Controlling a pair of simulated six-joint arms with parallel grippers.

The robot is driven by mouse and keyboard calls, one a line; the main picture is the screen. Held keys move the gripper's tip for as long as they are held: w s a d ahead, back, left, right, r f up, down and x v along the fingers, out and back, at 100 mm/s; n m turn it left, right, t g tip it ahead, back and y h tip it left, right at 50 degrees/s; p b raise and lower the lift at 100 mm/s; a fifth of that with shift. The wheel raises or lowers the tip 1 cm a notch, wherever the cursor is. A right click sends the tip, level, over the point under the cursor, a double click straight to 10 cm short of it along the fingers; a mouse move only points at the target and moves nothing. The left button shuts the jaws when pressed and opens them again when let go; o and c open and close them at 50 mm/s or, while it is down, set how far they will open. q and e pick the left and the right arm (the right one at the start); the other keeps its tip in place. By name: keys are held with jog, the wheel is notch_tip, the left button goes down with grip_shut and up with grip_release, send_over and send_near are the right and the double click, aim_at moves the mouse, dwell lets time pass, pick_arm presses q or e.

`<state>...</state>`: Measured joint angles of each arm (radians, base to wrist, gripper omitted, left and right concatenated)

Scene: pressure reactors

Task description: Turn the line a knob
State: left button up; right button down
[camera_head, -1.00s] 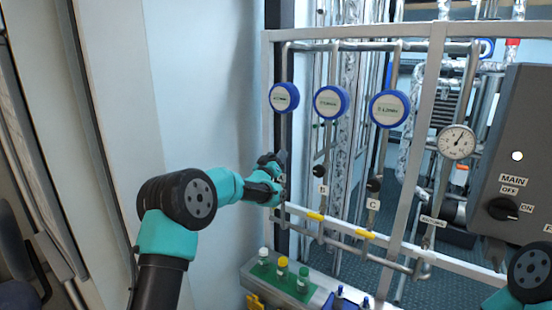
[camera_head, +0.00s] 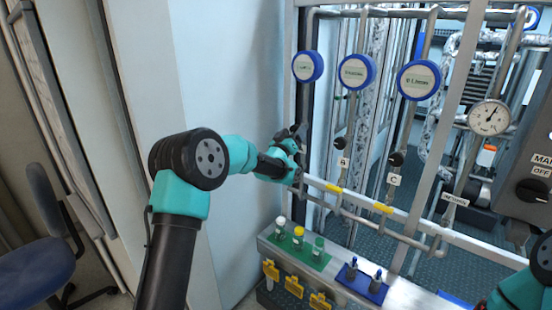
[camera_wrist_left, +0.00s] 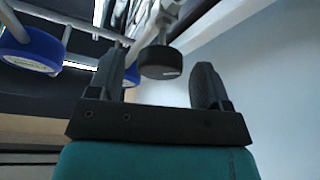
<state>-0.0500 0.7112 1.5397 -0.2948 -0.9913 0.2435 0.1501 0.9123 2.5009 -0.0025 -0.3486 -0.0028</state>
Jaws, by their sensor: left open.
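My left gripper (camera_head: 296,136) is open at the leftmost pipe of the rack, left of the knobs labelled B (camera_head: 340,143) and C (camera_head: 396,158). In the left wrist view a dark round knob (camera_wrist_left: 161,62) on a metal pipe shows in the gap between the two open fingers (camera_wrist_left: 163,78). No finger is seen closed on it. By its place on the leftmost line it seems to be the line A knob; its label cannot be read, and the gripper hides it in the head view. My right gripper is out of view.
Blue-rimmed gauges (camera_head: 357,71) hang above the knobs. A pressure dial (camera_head: 489,118) and grey control box (camera_head: 538,170) stand at right. Below is a ledge with capped vials on a green tray (camera_head: 284,246) and blue holder (camera_head: 362,285). A pale wall is at left.

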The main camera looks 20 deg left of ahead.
pick_arm(q)
jog(key=v, duration=1.4)
jog(key=s+d+f+g, duration=0.1)
jog(key=s+f+g, duration=0.3)
jog(key=f, duration=0.6)
jog(key=s+d+f+g, duration=0.1)
jog(key=s+f+g, duration=0.25)
jog(key=f, duration=0.65)
jog(key=s+d+f+g, duration=0.1)
jog(key=s+f+g, duration=0.25)
jog(key=f, duration=0.75)
jog(key=s+d+f+g, duration=0.1)
jog(key=s+f+g, duration=0.4)
jog(key=s, duration=0.7)
jog(key=s+d+f+g, duration=0.2)
jog(key=s+f+g, duration=0.3)
jog(key=s+f, duration=0.4)
jog(key=s, duration=0.4)
jog(key=shift+s, duration=0.35)
